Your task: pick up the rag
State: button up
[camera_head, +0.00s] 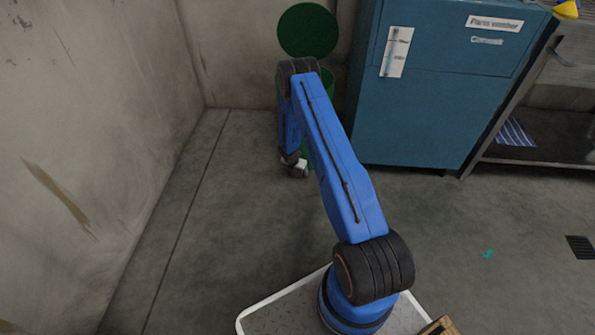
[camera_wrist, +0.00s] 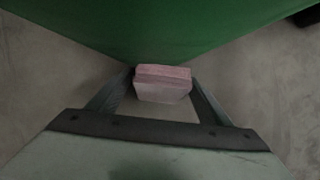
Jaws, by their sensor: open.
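A small pinkish folded piece, which looks like a rag (camera_wrist: 163,83), lies between the two fingertips of my gripper (camera_wrist: 164,90) in the wrist view. The fingers are open, one on each side of it; I cannot tell whether either touches it. In the head view my gripper (camera_head: 297,168) hangs low in front of the green bin, mostly hidden by my blue arm. A small pale patch, possibly the same piece, shows there. A blue-and-white striped cloth (camera_head: 515,132) lies on the lower shelf at the right.
A green bin (camera_wrist: 160,30) with a round raised lid (camera_head: 308,31) stands right beyond my gripper. A blue cabinet (camera_head: 425,110) is to its right, then a metal rack (camera_head: 545,150). A concrete wall (camera_head: 90,130) bounds the left. A floor drain (camera_head: 580,247) is at right.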

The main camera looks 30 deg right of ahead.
jog(key=c, duration=1.2)
jog(key=shift+r, duration=0.15)
jog(key=shift+s+a+r, duration=0.1)
jog(key=shift+s+r, duration=0.05)
jog(key=shift+r, duration=0.1)
notch_tip(320, 180, up, 6)
jog(key=shift+r, duration=0.15)
jog(key=s+a, duration=0.3)
jog(key=s, duration=0.2)
jog(key=s+a, duration=0.4)
jog(key=s, duration=0.2)
jog(key=s+a, duration=0.4)
jog(key=s, duration=0.1)
jog(key=shift+s, duration=0.2)
jog(key=shift+w, duration=0.1)
